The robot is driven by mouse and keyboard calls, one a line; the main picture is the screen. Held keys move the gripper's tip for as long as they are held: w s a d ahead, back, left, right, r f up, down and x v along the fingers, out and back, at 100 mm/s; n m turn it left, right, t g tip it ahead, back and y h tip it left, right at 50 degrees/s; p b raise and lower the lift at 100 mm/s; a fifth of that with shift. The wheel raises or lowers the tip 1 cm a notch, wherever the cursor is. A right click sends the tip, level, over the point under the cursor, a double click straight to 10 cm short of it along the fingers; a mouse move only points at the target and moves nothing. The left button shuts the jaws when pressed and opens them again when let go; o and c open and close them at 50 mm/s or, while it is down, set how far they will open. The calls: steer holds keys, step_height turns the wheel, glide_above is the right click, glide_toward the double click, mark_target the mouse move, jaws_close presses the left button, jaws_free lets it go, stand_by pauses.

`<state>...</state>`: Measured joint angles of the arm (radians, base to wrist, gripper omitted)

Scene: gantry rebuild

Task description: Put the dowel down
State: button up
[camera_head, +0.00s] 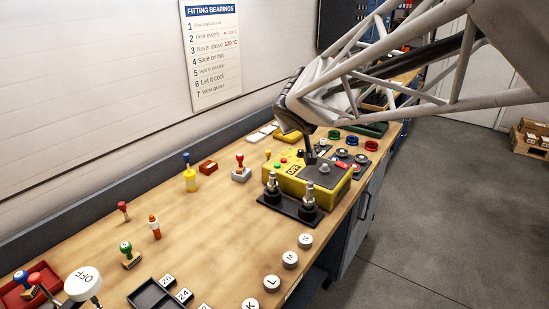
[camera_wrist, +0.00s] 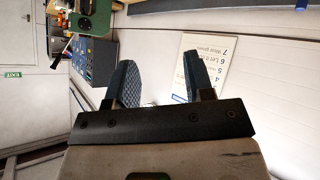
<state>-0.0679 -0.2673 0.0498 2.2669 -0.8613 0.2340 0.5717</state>
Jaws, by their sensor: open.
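My gripper (camera_wrist: 158,62) is open in the wrist view, its two blue ridged fingers apart with nothing held between them. Behind the fingers is the white wall with the poster (camera_wrist: 222,70), which appears upside down. No dowel can be made out in either view. In the head view my arm reaches in from the upper right over the far part of the wooden workbench (camera_head: 190,225). Its end is dark and seen near the yellow control box; the fingers cannot be made out there.
The yellow control box (camera_head: 292,184) stands on the bench with a black holder (camera_head: 290,208) in front. The bench middle has bare wood. A green machine (camera_wrist: 91,16) shows in the wrist view.

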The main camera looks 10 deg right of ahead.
steer(key=s+f+m+g, duration=0.1)
steer(key=s+f+g, duration=0.1)
steer(key=s, duration=0.8)
steer(key=s+d+f+m+g+y, duration=0.1)
steer(key=s+f+g, duration=0.2)
steer(key=s, duration=0.7)
steer(key=s+f+m+g, duration=0.1)
steer(key=s+f+g, duration=0.2)
steer(key=s, duration=0.7)
step_height(320, 180, down, 2)
steer(key=shift+s+d+f+y, duration=0.2)
steer(key=shift+s+y, duration=0.1)
steer(key=shift+s, duration=0.1)
